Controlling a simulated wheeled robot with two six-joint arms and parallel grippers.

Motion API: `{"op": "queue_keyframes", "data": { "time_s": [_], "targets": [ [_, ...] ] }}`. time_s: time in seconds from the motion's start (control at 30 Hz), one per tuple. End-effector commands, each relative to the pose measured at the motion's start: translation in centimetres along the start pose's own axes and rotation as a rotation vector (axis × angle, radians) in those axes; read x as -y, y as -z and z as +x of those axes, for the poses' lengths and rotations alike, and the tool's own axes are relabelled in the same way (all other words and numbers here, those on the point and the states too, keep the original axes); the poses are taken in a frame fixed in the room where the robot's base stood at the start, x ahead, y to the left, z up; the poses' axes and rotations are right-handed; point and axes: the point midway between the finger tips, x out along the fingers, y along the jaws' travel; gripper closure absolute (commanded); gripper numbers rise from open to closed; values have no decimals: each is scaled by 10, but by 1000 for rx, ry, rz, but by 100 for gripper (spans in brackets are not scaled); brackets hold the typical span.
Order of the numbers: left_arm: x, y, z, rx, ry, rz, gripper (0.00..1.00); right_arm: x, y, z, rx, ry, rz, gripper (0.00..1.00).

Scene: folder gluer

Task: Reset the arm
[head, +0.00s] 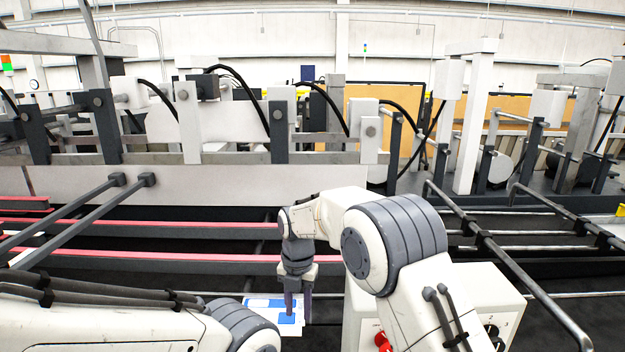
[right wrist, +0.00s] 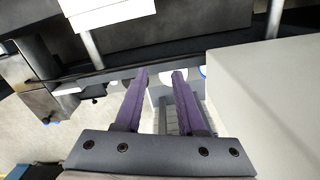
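My right arm reaches forward in the head view, and its gripper (head: 298,308) points down over the dark machine area near the bottom middle. In the right wrist view the two dark purple fingers (right wrist: 160,76) stand apart with a gap between them and hold nothing. A blue and white flat piece (head: 262,303) shows behind and beside the fingers in the head view. I cannot tell whether the fingers touch it. My left arm lies low at the lower left of the head view, and its gripper is out of the frame.
A light control box (head: 500,290) with red and black knobs stands close right of my right gripper. Dark rods (head: 500,255) cross at the right, and more rods stick out at the left. Red-edged belts (head: 150,224) run across the left. A light machine wall (head: 220,185) stands behind.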

Motion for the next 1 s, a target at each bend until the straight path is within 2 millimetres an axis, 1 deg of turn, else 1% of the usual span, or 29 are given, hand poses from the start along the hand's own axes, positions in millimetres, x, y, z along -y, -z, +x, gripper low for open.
{"op": "queue_keyframes", "data": {
  "time_s": [0.03,0.17,0.27,0.37,0.47,0.5,0.63,0.8,0.9,1.0],
  "targets": [
    [0,0,0,0,0,0,50,1,7,-7,1,-3,46,61],
    [0,0,0,0,0,0,50,4,28,-22,0,-9,200,61],
    [0,0,0,0,0,0,50,10,50,-35,-3,-15,351,61],
    [0,0,0,0,0,0,50,19,79,-51,-7,-22,552,61],
    [0,0,0,0,0,0,50,35,116,-67,-16,-31,805,61],
    [0,0,0,0,0,0,50,42,131,-72,-20,-34,909,61],
    [0,0,0,0,0,0,50,70,179,-83,-36,-38,1247,61],
    [0,0,0,0,0,0,50,114,238,-84,-62,-35,1684,61],
    [0,0,0,0,0,0,50,137,265,-79,-76,-31,1902,61],
    [0,0,0,0,0,0,50,156,284,-74,-86,-25,2065,61]
  ]
}}
